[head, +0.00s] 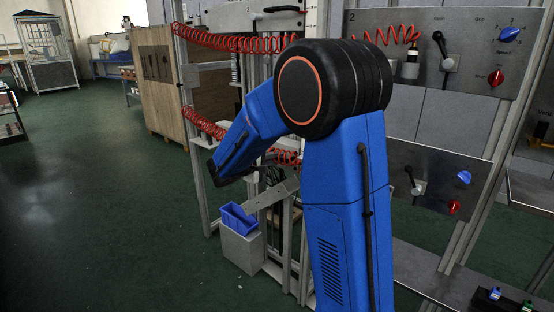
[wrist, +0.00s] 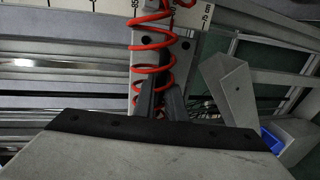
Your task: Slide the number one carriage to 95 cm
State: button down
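In the wrist view, a pale plate with dark round holes (wrist: 187,45) stands behind a red coiled hose (wrist: 150,68). It may be the carriage, but I see no number one on it. A white scale strip (wrist: 60,6) with black marks and figures runs along the top. My gripper (wrist: 161,95) points at the plate with two dark grey fingers, close together behind the coil. The coil hides what lies between them. In the head view, my blue arm hides the gripper and most of the frame behind it.
A blue bin (head: 238,217) sits on a grey box (head: 241,247) beside the frame's foot. A panel marked 2 (head: 420,42) carries levers and knobs at the right. Red coiled hoses (head: 235,42) hang across the frame. The green floor (head: 90,190) at the left is clear.

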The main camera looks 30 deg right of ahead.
notch_tip(320, 180, up, 15)
dwell(0.4)
jog(key=shift+r, duration=0.1)
jog(key=c, duration=2.1)
grip_release()
jog(key=shift+a, duration=0.15)
jog(key=v, duration=1.7)
jog(key=shift+a, duration=0.1)
